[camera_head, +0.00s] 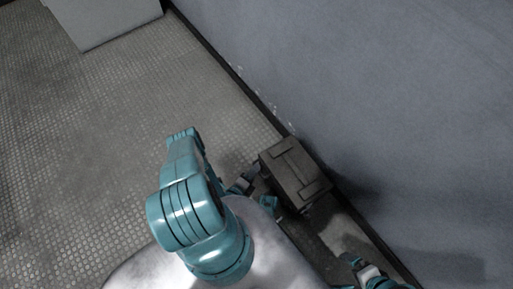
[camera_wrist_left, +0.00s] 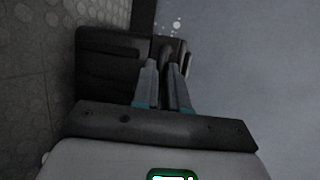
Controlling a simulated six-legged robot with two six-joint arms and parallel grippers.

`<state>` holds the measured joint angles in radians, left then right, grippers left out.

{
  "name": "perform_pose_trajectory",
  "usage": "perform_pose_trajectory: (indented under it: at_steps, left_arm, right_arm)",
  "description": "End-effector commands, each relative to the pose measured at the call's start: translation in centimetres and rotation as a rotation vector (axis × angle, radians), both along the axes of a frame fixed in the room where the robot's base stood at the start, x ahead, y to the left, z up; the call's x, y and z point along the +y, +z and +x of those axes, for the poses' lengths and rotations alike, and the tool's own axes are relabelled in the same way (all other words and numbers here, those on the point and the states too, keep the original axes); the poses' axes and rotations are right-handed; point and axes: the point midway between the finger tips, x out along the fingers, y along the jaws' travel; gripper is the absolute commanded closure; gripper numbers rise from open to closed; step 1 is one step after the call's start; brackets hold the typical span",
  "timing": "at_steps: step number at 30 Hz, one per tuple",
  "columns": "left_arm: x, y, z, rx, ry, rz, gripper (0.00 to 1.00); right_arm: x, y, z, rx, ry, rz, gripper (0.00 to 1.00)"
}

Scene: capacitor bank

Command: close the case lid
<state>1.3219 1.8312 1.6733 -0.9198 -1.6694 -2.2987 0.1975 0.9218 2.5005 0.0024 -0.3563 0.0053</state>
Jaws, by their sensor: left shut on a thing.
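The case (camera_head: 295,173) is a dark, boxy case on the floor against the wall. Its lid (camera_head: 288,166) has a raised pattern and looks flat on top; I cannot tell whether it is fully shut. My left gripper (camera_head: 248,184) is low at the left side of the case, partly hidden by my own arm and body. In the left wrist view the dark case (camera_wrist_left: 105,68) lies straight ahead. I cannot make out my right gripper for certain.
The blue-grey wall (camera_head: 400,100) runs close along the right of the case. Open textured floor (camera_head: 100,150) lies to the left. A pale grey box or panel (camera_head: 105,20) stands at the top left. A teal and grey part of mine shows at the bottom right.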

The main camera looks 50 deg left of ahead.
Motion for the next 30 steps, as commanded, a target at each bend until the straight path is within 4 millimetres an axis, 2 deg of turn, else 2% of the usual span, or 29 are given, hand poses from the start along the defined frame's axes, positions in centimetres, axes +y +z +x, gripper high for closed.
perform_pose_trajectory:
  at_steps: [12,13,15,30]
  left_arm:
    - [-0.01,-0.26,-0.24,0.008,0.004,-0.005,1.0]
    - [0.0,-0.27,-0.23,0.008,0.004,-0.005,0.84]
    - [0.01,-0.26,-0.17,0.007,0.003,-0.005,0.62]
    - [0.38,-0.01,0.32,0.003,0.0,-0.002,0.62]
  right_arm:
    - [-0.02,-0.03,0.02,0.0,0.0,0.0,0.0]
    - [-0.02,-0.03,0.02,0.0,0.0,0.0,0.0]
    - [-0.01,-0.03,0.01,0.0,0.0,0.0,0.0]
    - [0.01,0.09,0.0,0.0,0.0,0.0,0.0]
